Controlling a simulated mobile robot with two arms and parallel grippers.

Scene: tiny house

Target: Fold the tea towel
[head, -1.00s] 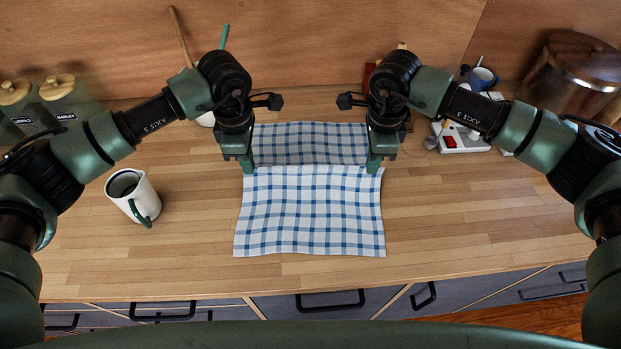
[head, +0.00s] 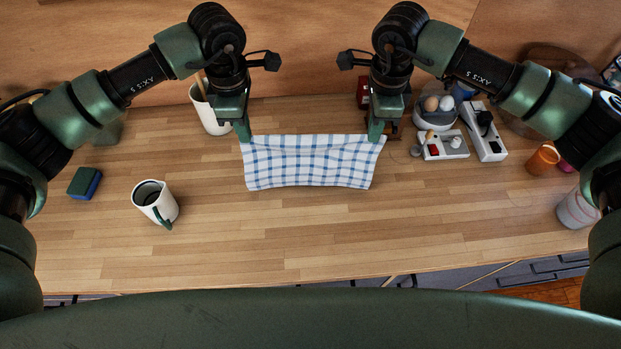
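The tea towel (head: 312,162) is blue-and-white checked. It lies on the wooden counter in a wide strip, doubled over, with its bent edge towards me and a slightly wavy surface. My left gripper (head: 245,136) is at its far left corner, with fingers pointing down and closed on the cloth. My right gripper (head: 376,136) is at its far right corner in the same way. The fingertips are partly hidden by the cloth and the gripper bodies. The lower layer is hidden under the upper one.
A white jug (head: 155,203) with a green handle and a sponge (head: 85,182) stand at left. A white utensil pot (head: 209,112) is behind my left gripper. Power strips (head: 445,145), an egg bowl (head: 434,114) and an orange cup (head: 542,160) are at right. The counter's front is clear.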

